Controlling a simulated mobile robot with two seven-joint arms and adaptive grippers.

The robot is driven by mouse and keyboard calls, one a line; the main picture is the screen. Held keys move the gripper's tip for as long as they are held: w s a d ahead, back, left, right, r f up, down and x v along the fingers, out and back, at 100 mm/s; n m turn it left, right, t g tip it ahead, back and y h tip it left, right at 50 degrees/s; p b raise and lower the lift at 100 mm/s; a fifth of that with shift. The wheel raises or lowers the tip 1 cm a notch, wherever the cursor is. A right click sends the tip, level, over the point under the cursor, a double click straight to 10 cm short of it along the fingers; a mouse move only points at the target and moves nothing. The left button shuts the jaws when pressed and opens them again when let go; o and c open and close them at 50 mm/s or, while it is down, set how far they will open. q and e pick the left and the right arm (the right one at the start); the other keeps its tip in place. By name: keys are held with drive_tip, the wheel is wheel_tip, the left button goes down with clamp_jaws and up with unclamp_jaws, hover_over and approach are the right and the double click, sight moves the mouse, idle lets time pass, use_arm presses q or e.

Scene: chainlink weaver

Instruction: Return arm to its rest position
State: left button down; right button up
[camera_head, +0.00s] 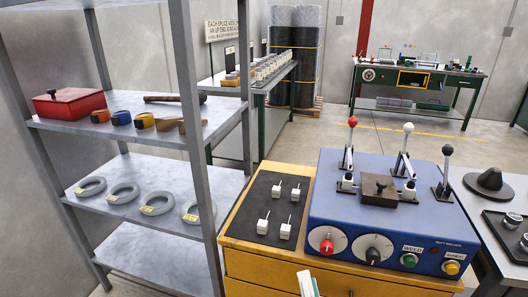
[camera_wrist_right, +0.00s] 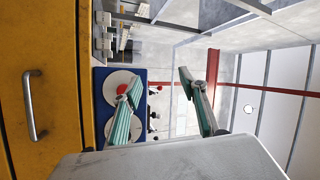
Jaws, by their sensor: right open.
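My right gripper (camera_head: 308,284) shows only in part at the bottom edge of the head view, in front of the yellow cabinet (camera_head: 262,262). In the right wrist view its two green-padded fingers (camera_wrist_right: 160,82) stand apart with nothing between them. The blue welder (camera_head: 335,200) sits on the cabinet, beyond the gripper, with levers, two dials and green and yellow buttons. It also shows behind the fingers in the right wrist view (camera_wrist_right: 99,85). My left gripper is in neither view.
A dark mat (camera_head: 250,222) with several white blocks lies left of the welder. A grey metal shelf (camera_head: 150,195) at left holds rings, tapes and a red box (camera_head: 69,103). A side table (camera_head: 478,205) at right holds a dark cone-shaped object. The cabinet's drawer handle (camera_wrist_right: 33,105) is near the gripper.

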drive_tip(key=s+d+f+n+g, duration=0.3)
drive_tip(key=f+n, duration=0.2)
drive_tip(key=f, duration=0.4)
drive_tip(key=s+d+f+n+g, duration=0.3)
drive_tip(key=f+n, duration=0.3)
drive_tip(key=f, duration=0.3)
drive_tip(key=s+d+f+n+g, duration=0.3)
drive_tip(key=d+f+n+g, duration=0.1)
drive_tip(key=f, duration=0.5)
drive_tip(key=shift+d+n+g, duration=0.25)
drive_tip(key=shift+n+g, duration=0.15)
drive_tip(key=shift+n, duration=0.3)
drive_tip(key=shift+w+a, duration=0.1)
